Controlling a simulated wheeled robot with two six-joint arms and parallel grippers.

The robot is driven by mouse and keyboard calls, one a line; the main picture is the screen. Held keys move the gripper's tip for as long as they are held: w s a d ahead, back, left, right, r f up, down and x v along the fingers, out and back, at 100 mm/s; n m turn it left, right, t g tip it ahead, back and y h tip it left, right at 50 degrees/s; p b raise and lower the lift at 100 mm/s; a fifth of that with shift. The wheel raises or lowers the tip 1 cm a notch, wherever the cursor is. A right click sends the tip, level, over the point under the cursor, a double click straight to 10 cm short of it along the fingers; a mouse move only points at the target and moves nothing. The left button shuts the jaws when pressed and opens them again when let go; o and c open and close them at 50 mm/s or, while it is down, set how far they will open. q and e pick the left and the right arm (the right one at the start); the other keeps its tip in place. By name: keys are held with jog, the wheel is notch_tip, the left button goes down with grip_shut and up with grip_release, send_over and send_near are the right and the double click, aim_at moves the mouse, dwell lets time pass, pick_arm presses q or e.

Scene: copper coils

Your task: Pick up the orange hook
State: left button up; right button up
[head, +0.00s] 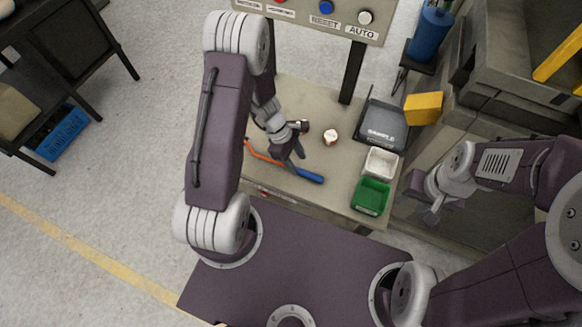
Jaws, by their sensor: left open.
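The orange hook (262,155) lies on the worktable, with a thin orange rod at its left and a blue handle (309,176) at its right. My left gripper (293,159) is open over the hook's middle, with its fingers pointing down toward it. The fingers cover part of the hook. I cannot tell whether they touch it. My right gripper (430,208) is off the table's right side, well away from the hook, and its jaws are not clear.
The worktable (322,105) also holds a small copper-and-white coil (331,137), a dark "SAMPLE" tray (383,126), a white bin (380,162) and a green bin (370,196). A button panel (318,18) stands at the back. A yellow block (423,108) is at the right.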

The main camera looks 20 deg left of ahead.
aim_at(307, 172)
pick_arm(q)
jog(key=shift+w+d+f, duration=0.15)
jog(key=shift+d+f, duration=0.15)
jog(key=shift+f, duration=0.25)
jog(key=shift+w+d+f, duration=0.15)
jog(key=shift+d+f, duration=0.1)
jog(key=shift+f, duration=0.25)
jog(key=b+x, duration=0.1)
jog(key=x, duration=0.3)
jog(key=shift+d+b, duration=0.15)
jog(key=shift+b, duration=0.15)
jog(key=shift+w+d+f, duration=0.15)
jog(key=shift+d+f, duration=0.05)
jog(key=shift+f, duration=0.2)
jog(key=shift+r, duration=0.1)
jog(key=shift+c, duration=0.7)
grip_shut()
pick_arm(e)
jog(key=shift+w+d+f, duration=0.1)
jog(key=shift+w+f, duration=0.1)
jog(key=shift+f, duration=0.9)
